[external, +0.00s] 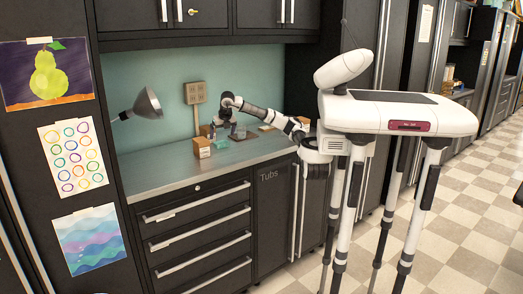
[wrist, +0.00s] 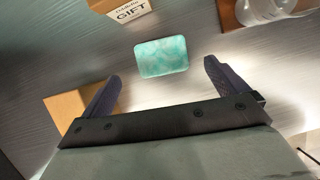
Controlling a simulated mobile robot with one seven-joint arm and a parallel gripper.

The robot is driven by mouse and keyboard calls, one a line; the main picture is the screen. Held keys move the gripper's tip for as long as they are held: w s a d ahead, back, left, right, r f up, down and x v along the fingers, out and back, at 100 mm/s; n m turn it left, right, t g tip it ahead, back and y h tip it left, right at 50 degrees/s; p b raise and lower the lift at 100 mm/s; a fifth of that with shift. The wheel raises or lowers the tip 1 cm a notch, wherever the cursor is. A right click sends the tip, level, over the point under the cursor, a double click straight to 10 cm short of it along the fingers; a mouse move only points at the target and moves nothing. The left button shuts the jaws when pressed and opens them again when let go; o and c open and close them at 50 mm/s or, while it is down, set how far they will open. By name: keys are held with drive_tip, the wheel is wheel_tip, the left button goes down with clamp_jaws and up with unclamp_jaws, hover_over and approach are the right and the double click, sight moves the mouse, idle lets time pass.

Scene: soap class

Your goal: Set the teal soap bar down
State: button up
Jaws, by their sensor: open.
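The teal soap bar (wrist: 161,57) lies on the grey metal countertop (wrist: 60,55) in the wrist view, a marbled teal block with rounded corners. My gripper (wrist: 160,88) is open, its two dark fingers spread apart. The bar shows beyond the fingertips, roughly centred between them, and no finger touches it. In the external view my gripper (external: 219,132) is low over the counter. A small teal patch near it may be the bar, but it is too small to tell.
A box marked GIFT (wrist: 128,10) is beyond the bar at the upper left. A tan block (wrist: 68,106) lies beside my left finger. A clear glass vessel (wrist: 262,10) stands at the upper right. A lamp (external: 145,104) hangs over the counter's left part, where the surface is bare.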

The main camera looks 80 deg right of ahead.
sight(222, 142)
drive_tip(key=shift+p+x, duration=0.85)
drive_tip(key=shift+x, duration=1.9)
drive_tip(key=shift+s, duration=0.1)
drive_tip(key=shift+c, duration=0.2)
drive_tip(key=c, duration=1.2)
drive_tip(key=shift+o, duration=0.2)
drive_tip(key=shift+r, duration=0.1)
